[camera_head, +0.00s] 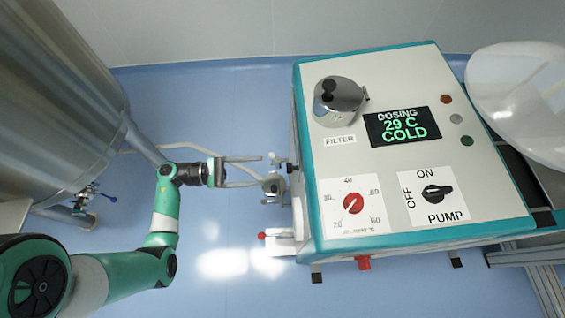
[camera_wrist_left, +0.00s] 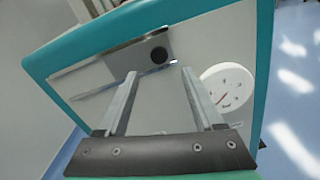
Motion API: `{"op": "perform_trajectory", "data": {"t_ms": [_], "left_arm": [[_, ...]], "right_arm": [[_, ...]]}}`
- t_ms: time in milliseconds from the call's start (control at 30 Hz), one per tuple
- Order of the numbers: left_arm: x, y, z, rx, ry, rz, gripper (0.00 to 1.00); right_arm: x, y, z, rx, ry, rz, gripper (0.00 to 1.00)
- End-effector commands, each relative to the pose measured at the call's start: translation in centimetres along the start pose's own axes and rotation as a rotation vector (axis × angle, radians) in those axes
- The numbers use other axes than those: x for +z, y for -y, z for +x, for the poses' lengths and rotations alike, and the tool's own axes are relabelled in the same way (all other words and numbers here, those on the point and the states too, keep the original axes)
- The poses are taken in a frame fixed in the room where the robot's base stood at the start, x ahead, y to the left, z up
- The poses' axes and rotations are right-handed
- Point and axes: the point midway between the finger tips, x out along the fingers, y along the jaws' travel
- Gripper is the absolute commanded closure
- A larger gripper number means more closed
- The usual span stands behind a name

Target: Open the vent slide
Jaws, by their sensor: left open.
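In the left wrist view, the vent slide is a grey metal plate (camera_wrist_left: 128,58) with a round black knob (camera_wrist_left: 159,55), set along thin rails on the machine's pale side panel. My left gripper (camera_wrist_left: 155,72) is open, with its two fingers spread and the knob showing just beyond and between the tips. In the head view, my left gripper (camera_head: 259,171) is open and empty at the left side of the dosing machine (camera_head: 400,165), pointing at that side. The slide's face is turned away from the head camera. My right gripper is out of view.
A white round dial (camera_wrist_left: 228,88) sits on the same panel, right of the slide. Below the gripper, a valve (camera_head: 272,186) and a red-tipped handle (camera_head: 262,236) stick out from the machine. A large steel tank (camera_head: 50,80) stands at left; blue floor lies between.

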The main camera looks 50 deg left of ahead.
Motion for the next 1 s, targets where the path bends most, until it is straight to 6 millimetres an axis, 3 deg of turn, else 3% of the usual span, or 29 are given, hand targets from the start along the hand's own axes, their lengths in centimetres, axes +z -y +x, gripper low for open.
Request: {"op": "perform_trajectory", "data": {"t_ms": [100,300,467,700,767,1000], "left_arm": [[-0.1,0.2,2.9,-0.008,0.003,0.001,0.31],[-0.1,0.1,6.8,-0.005,0.002,0.002,0.31],[0.0,0.0,8.2,-0.001,0.002,0.002,0.31],[0.1,-0.1,8.3,0.002,0.001,0.001,0.31],[0.1,-0.1,8.3,0.002,0.001,0.001,0.39],[0.1,-0.1,8.3,0.001,0.001,0.001,0.82]], "right_arm": [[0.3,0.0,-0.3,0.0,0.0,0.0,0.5],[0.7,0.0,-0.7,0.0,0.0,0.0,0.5],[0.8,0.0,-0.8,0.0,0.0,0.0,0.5],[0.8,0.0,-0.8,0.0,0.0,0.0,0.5],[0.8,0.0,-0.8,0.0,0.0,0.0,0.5],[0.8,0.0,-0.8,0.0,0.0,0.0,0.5]]}}
